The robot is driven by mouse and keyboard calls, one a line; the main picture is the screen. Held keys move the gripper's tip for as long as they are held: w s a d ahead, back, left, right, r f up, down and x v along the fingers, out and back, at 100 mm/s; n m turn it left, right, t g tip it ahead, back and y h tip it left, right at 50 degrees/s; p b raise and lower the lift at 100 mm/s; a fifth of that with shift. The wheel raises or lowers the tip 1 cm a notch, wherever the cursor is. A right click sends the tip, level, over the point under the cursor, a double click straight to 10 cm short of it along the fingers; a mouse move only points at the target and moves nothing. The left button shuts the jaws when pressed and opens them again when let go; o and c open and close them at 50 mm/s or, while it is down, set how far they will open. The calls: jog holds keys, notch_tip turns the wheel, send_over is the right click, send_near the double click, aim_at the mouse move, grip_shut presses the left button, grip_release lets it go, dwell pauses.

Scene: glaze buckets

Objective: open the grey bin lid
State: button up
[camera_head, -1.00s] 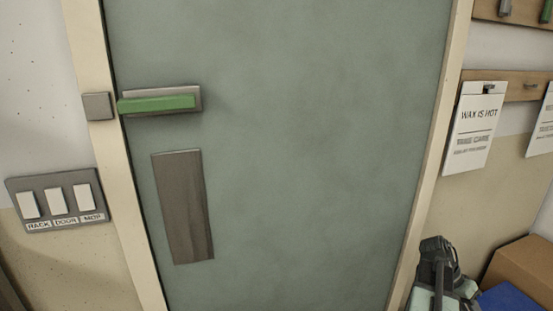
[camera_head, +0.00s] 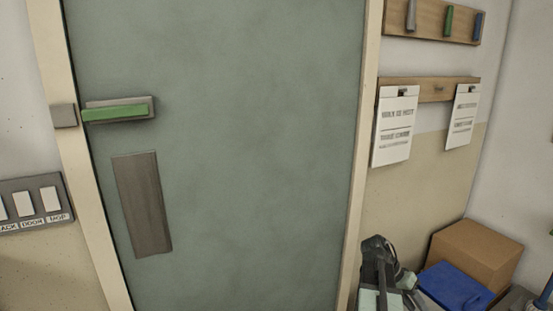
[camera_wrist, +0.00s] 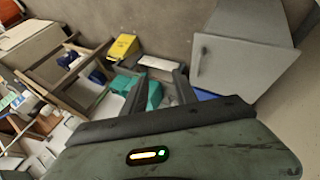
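No grey bin lid is clearly identifiable in the head view. In the wrist view, a pale grey box-like thing (camera_wrist: 243,66) with a small dark knob or latch on its left side stands at the upper right; I cannot tell whether it is the grey bin. My gripper (camera_wrist: 161,74) shows its two dark fingers apart, with nothing held between them. The grey thing is to the right of the fingers, apart from them.
A grey-green door (camera_head: 230,150) with a green handle (camera_head: 115,113) fills the head view. A cardboard box (camera_head: 475,252) and a blue thing (camera_head: 455,286) sit at lower right. Notices (camera_head: 396,127) hang above. The wrist view shows a yellow thing (camera_wrist: 123,47) and cluttered shelving at left.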

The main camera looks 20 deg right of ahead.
jog(key=w+a+f+n+t, duration=0.1)
jog(key=w+a+n, duration=0.1)
jog(key=w+a, duration=0.45)
jog(key=w+a+f+n+t, duration=0.15)
jog(key=w+a, duration=0.25)
jog(key=a, duration=0.6)
jog(key=w+a+n+t, duration=0.1)
jog(key=w+a+n, duration=0.2)
jog(key=w+a, duration=0.4)
jog(key=a+f+n+t+y, duration=0.25)
jog(key=a+n+y, duration=0.45)
jog(key=a, duration=1.9)
notch_tip(320, 180, up, 16)
jog(key=n+h+p, duration=0.1)
jog(key=p, duration=1.5)
jog(key=shift+s+d+f+g, duration=0.15)
jog(key=shift+f+g, duration=0.05)
jog(key=shift+g, duration=0.1)
jog(key=shift+f, duration=0.15)
grip_shut()
